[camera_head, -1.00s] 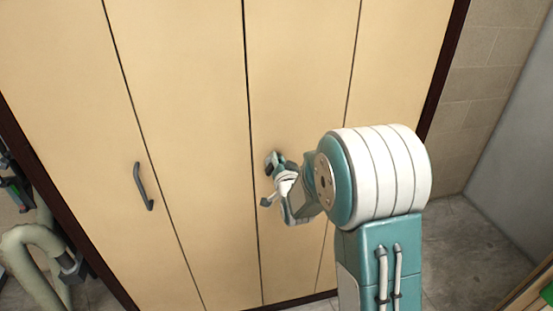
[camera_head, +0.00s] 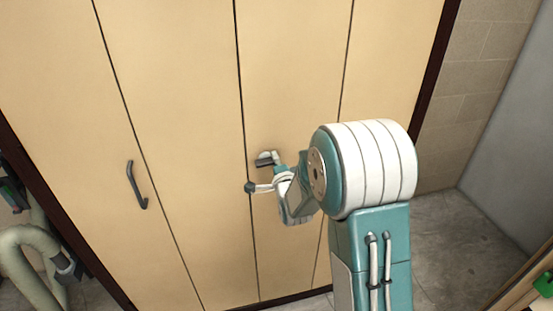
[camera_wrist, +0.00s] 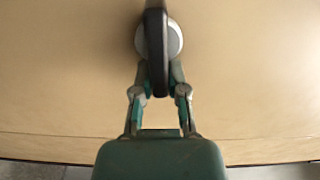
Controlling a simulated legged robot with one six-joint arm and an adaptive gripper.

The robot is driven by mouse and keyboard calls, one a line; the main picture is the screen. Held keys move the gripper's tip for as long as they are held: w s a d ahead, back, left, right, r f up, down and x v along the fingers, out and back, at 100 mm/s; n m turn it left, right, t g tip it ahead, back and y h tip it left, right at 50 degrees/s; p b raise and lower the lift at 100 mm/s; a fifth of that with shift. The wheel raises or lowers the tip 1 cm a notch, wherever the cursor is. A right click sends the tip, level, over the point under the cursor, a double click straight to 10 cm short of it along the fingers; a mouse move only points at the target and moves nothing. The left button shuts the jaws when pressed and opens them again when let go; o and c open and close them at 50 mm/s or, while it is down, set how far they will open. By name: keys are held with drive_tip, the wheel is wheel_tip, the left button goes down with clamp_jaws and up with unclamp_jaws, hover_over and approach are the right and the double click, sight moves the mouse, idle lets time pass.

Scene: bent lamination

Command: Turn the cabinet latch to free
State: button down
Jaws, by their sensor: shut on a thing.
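The cabinet latch (camera_wrist: 156,45) is a dark, long, rounded handle on a pale round base, fixed to the tan door. In the wrist view it stands upright in the picture, in line with my gripper. My gripper (camera_wrist: 158,76) has its two fingers closed in on the lower part of the handle; the fingertips are partly hidden behind it. In the head view the latch (camera_head: 264,160) is small, beside my gripper (camera_head: 274,169), and its dark handle lies roughly level. My wrist partly covers the contact there.
The tan cabinet (camera_head: 180,120) has several tall door panels, all looking closed, in a dark frame. A dark bar handle (camera_head: 136,185) is on a panel to the left. A pale bent pipe (camera_head: 35,250) stands at far left. Grey floor (camera_head: 455,245) is open at right.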

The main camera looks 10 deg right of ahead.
drive_tip(key=shift+s+a+f+m, duration=0.1)
drive_tip(key=shift+a+f+m, duration=0.2)
drive_tip(key=shift+f+m, duration=0.2)
drive_tip(key=c, duration=0.7)
unclamp_jaws()
drive_tip(key=shift+o, duration=0.2)
drive_tip(key=shift+a+r, duration=0.1)
drive_tip(key=shift+a, duration=0.05)
drive_tip(key=s, duration=1.1)
drive_tip(key=shift+s, duration=0.3)
drive_tip(key=shift+a, duration=0.1)
